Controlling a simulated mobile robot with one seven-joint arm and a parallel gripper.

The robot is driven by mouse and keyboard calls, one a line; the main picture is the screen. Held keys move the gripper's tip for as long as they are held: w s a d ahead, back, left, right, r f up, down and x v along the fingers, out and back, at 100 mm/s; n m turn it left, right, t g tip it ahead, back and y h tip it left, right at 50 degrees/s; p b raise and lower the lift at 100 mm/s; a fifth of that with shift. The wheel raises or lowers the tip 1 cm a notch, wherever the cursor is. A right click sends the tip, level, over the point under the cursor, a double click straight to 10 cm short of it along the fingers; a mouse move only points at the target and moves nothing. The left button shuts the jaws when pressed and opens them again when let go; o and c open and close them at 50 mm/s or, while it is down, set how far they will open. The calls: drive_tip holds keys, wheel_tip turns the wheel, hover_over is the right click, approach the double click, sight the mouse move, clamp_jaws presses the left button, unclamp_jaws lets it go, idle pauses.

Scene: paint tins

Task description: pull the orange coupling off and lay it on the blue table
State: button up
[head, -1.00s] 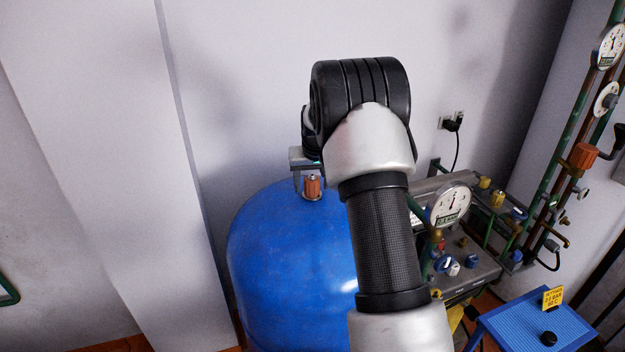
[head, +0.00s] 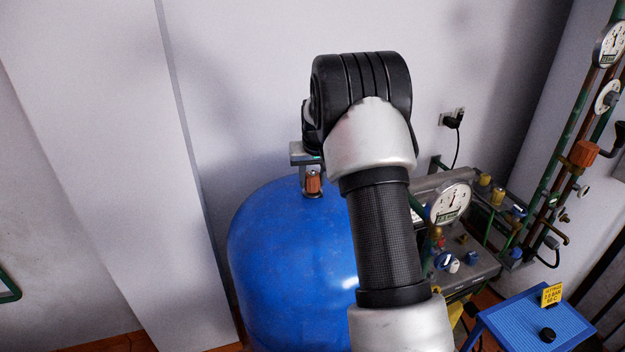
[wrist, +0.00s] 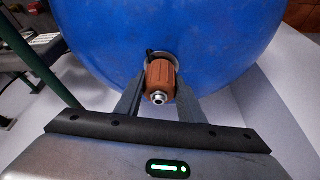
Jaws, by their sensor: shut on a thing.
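The orange coupling (head: 313,183) is at the top of the blue tank (head: 285,255), above a silver fitting. In the wrist view the coupling (wrist: 160,76) sits between the two fingers of my gripper (wrist: 160,88), which is shut on it. A metal nozzle end of the coupling faces the wrist camera. Whether its far end is clear of the fitting is hard to tell. The blue table (head: 508,328) stands low at the right, well away from my gripper. My arm hides part of the tank.
A yellow sign (head: 551,294) and a black round knob (head: 547,335) are on the blue table; its left part is bare. A gauge (head: 450,204) and a bench with valves (head: 470,265) stand between tank and table. Pipes with gauges run up the right wall.

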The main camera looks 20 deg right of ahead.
sight(312, 172)
drive_tip(key=shift+r+p, duration=0.8)
drive_tip(key=shift+r, duration=0.95)
drive_tip(key=shift+c, duration=0.5)
drive_tip(key=shift+r+p, duration=1.15)
drive_tip(key=shift+r, duration=0.9)
drive_tip(key=shift+f, duration=0.1)
